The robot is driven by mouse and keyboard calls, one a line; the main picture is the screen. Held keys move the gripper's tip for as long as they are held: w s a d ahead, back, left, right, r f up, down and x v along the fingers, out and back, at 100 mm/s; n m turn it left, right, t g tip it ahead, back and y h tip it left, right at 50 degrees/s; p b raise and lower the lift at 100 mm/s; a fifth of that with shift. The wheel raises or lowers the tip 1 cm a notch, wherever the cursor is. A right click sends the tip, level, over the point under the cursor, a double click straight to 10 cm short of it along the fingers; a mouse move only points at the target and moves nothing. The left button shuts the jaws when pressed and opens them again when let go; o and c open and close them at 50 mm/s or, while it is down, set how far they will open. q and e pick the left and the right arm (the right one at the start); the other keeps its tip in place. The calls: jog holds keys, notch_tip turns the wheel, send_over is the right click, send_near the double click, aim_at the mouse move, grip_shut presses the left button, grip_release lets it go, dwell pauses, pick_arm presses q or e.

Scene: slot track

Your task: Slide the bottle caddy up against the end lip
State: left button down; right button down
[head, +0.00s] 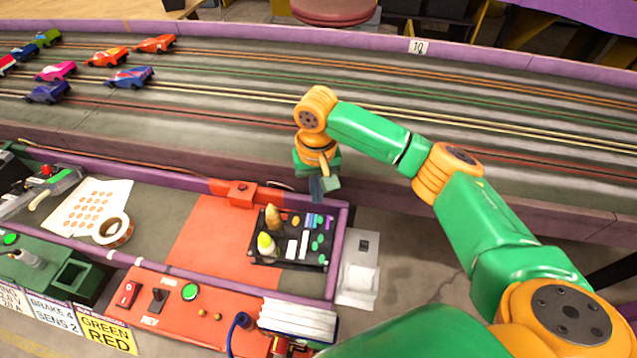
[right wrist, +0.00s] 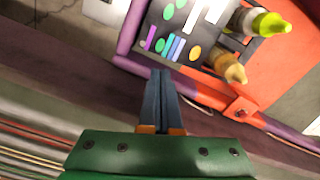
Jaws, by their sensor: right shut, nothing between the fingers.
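The bottle caddy is a dark tray (head: 290,264) on the bench, holding two bottles with yellowish tops and several coloured pieces. It also shows in the right wrist view (right wrist: 192,70). The purple end lip (head: 337,250) runs along the bench's right end; in the right wrist view it is at the left (right wrist: 128,45). The caddy's right side is very near the lip; I cannot tell whether they touch. My right gripper (head: 318,190) is shut and empty, above the bench's back edge, behind the caddy's right end. In the right wrist view its fingertips (right wrist: 160,75) point toward the caddy. My left gripper is out of view.
A red mat (head: 205,245) lies left of the caddy. A purple back rail (head: 130,172) with a red box (head: 242,193) borders the bench. A tape roll (head: 112,230) lies farther left. The slot track (head: 200,120) with several toy cars is behind.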

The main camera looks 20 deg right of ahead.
aim_at(319, 216)
notch_tip(319, 216, down, 6)
jog(key=shift+w+r+b, duration=0.1)
jog(key=shift+b, duration=0.25)
jog(key=p, duration=0.2)
jog(key=s+p, duration=0.1)
jog(key=p, duration=0.2)
jog(key=shift+s+a+r, duration=0.15)
jog(key=shift+s+r, duration=0.15)
jog(key=shift+r, duration=0.05)
jog(key=shift+s+f, duration=0.15)
jog(key=shift+f, duration=0.25)
